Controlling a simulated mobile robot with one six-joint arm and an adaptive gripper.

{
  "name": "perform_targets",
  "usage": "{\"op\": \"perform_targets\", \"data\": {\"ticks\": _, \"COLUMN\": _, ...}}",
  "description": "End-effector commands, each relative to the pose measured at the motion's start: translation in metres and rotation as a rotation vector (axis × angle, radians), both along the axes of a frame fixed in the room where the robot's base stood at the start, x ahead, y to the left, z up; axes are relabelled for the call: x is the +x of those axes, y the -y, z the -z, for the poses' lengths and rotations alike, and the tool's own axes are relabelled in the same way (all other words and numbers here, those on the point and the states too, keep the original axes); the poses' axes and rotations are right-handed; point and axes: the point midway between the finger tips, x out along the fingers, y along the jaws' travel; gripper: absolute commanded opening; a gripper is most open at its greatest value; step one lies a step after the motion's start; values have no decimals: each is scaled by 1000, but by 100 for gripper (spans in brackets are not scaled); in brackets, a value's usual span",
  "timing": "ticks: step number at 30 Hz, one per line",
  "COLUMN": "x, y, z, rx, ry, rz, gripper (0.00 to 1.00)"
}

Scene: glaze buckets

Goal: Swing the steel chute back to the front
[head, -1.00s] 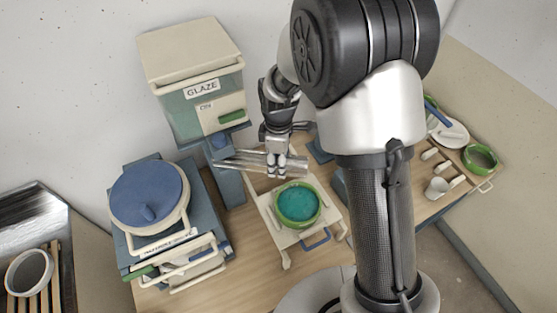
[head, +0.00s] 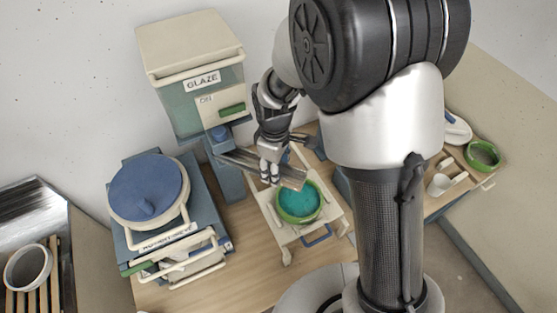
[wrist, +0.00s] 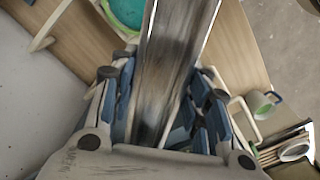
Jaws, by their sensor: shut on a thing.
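The steel chute (head: 290,181) juts from the blue stand under the glaze tank (head: 192,78) and points right and toward the front. Its free end is above the back edge of the green bucket (head: 312,214), which holds teal glaze. My gripper (head: 269,178) is shut on the chute near its middle. In the wrist view the chute (wrist: 172,65) runs up between my fingers, and part of the green-rimmed bucket (wrist: 126,12) shows at the top left. The chute's joint at the stand is partly unclear.
A cream tray stand (head: 286,240) with a blue handle carries the bucket. A blue-lidded machine (head: 148,190) stands to the left. At the right, a cup (head: 438,185) and another green bowl (head: 482,155) stand on a wooden surface. Bare table lies at the front.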

Motion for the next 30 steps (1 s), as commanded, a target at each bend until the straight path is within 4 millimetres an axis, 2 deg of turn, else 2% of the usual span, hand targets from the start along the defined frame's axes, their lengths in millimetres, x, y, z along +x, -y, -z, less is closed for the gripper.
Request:
{"op": "perform_targets", "data": {"ticks": 6, "x": -28, "y": -19, "z": 1, "rx": 1, "ry": 3, "rz": 199, "gripper": 0}}
{"op": "perform_targets", "data": {"ticks": 15, "x": -55, "y": -49, "z": 0, "rx": 1, "ry": 2, "rz": 454, "gripper": 0}}
{"op": "perform_targets", "data": {"ticks": 24, "x": -69, "y": -71, "z": 0, "rx": 2, "ry": 1, "rz": 624, "gripper": 0}}
{"op": "perform_targets", "data": {"ticks": 30, "x": -72, "y": -78, "z": 0, "rx": 1, "ry": 1, "rz": 678, "gripper": 0}}
